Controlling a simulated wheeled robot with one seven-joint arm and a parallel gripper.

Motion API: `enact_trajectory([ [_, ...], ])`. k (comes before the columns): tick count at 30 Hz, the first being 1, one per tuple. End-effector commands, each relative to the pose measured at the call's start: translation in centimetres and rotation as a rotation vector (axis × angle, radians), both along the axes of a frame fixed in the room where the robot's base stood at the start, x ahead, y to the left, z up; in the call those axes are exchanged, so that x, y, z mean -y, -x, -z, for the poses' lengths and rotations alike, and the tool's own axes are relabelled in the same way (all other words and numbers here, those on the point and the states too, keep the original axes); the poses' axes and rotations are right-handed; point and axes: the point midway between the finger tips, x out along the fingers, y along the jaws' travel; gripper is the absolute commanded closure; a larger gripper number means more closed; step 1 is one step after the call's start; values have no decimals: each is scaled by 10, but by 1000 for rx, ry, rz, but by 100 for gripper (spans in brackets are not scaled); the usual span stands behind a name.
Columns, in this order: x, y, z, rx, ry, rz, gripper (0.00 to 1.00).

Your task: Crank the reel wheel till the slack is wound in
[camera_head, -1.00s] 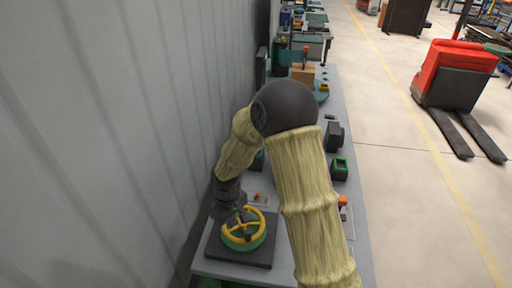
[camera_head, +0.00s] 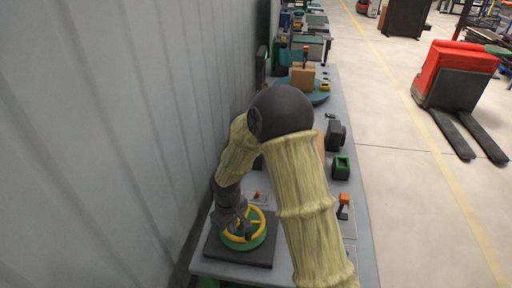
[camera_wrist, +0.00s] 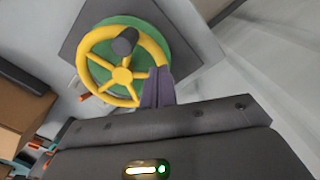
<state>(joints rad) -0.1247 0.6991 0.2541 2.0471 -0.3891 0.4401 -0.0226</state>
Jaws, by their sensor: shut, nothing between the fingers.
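The reel wheel has a yellow rim and spokes (camera_wrist: 122,75) over a green drum (camera_wrist: 146,61), on a dark square base plate (camera_wrist: 182,52). A dark knob (camera_wrist: 125,41) stands up from the rim at the far side in the wrist view. In the head view the wheel (camera_head: 262,219) sits at the near end of the bench. My gripper (camera_head: 243,226) is over the wheel's left part there. In the wrist view my gripper's fingers (camera_wrist: 158,88) are closed together and empty, beside the rim and apart from the knob. Whether they touch the rim is unclear.
A grey corrugated wall (camera_head: 130,130) runs close along the left. The bench (camera_head: 283,262) carries a dark box (camera_head: 335,136), a green-topped block (camera_head: 341,167) and an orange-topped switch (camera_head: 344,202). A red pallet truck (camera_head: 455,75) stands on the open floor to the right.

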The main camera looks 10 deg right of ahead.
Motion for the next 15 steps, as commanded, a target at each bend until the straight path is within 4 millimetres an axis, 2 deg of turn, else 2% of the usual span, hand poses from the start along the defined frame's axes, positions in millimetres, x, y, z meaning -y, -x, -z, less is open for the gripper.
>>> enact_trajectory([
  [15, 0, 0, 25, -1, 1, -1, 100],
])
